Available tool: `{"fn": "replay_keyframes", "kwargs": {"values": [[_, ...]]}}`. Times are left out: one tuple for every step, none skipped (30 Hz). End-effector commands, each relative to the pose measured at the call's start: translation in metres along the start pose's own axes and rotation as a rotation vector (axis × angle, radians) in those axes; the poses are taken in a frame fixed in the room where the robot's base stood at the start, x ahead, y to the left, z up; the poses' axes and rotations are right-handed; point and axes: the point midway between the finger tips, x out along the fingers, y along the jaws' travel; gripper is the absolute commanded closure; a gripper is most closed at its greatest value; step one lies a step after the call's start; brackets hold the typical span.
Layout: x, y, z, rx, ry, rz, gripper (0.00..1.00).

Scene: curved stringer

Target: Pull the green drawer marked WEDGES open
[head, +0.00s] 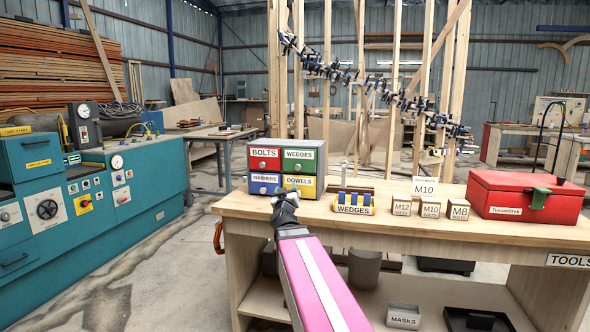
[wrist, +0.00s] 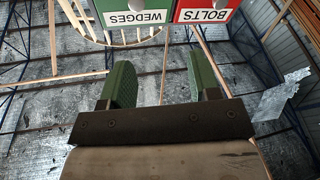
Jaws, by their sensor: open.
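The green drawer marked WEDGES (head: 293,165) is the upper right drawer of a small four-drawer cabinet on the workbench. It looks shut, with a pale round knob on its front. In the wrist view its label shows upside down on the green front (wrist: 143,6) at the top edge, beyond the fingers. My gripper (wrist: 160,70) is open and empty, its two green-padded fingers well apart and not touching the drawer. In the head view my gripper (head: 285,197) is in front of the cabinet's lower drawers, below the green drawer; its fingertips are hard to make out there.
The red BOLTS drawer (head: 264,153) is beside the green one; blue WASHERS (head: 262,187) and yellow DOWELS (head: 303,181) drawers are below. A WEDGES holder (head: 353,209), small marked boxes (head: 429,205) and a red toolbox (head: 515,200) stand rightward on the workbench (head: 400,228).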

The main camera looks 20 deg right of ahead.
Motion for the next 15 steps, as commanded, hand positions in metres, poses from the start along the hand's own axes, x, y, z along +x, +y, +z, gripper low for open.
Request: {"fn": "replay_keyframes", "kwargs": {"values": [[0.003, 0.01, -0.008, -0.007, 0.022, 0.042, 0.44], [0.004, 0.016, -0.012, -0.012, 0.034, 0.066, 0.44], [0.005, 0.022, -0.016, -0.017, 0.046, 0.093, 0.44], [0.005, 0.026, -0.018, -0.02, 0.052, 0.109, 0.44], [0.006, 0.029, -0.02, -0.023, 0.058, 0.122, 0.44], [0.007, 0.031, -0.021, -0.026, 0.062, 0.133, 0.44], [0.008, 0.032, -0.021, -0.028, 0.064, 0.138, 0.44], [0.01, 0.033, -0.021, -0.028, 0.065, 0.141, 0.44], [0.013, 0.033, -0.021, -0.029, 0.065, 0.142, 0.44], [0.016, 0.033, -0.019, -0.029, 0.065, 0.142, 0.44], [0.02, 0.033, -0.018, -0.029, 0.065, 0.142, 0.44], [0.025, 0.033, -0.017, -0.028, 0.065, 0.142, 0.44], [0.03, 0.033, -0.015, -0.028, 0.065, 0.142, 0.44], [0.035, 0.033, -0.013, -0.027, 0.064, 0.142, 0.44], [0.043, 0.033, -0.011, -0.028, 0.064, 0.142, 0.44]]}}
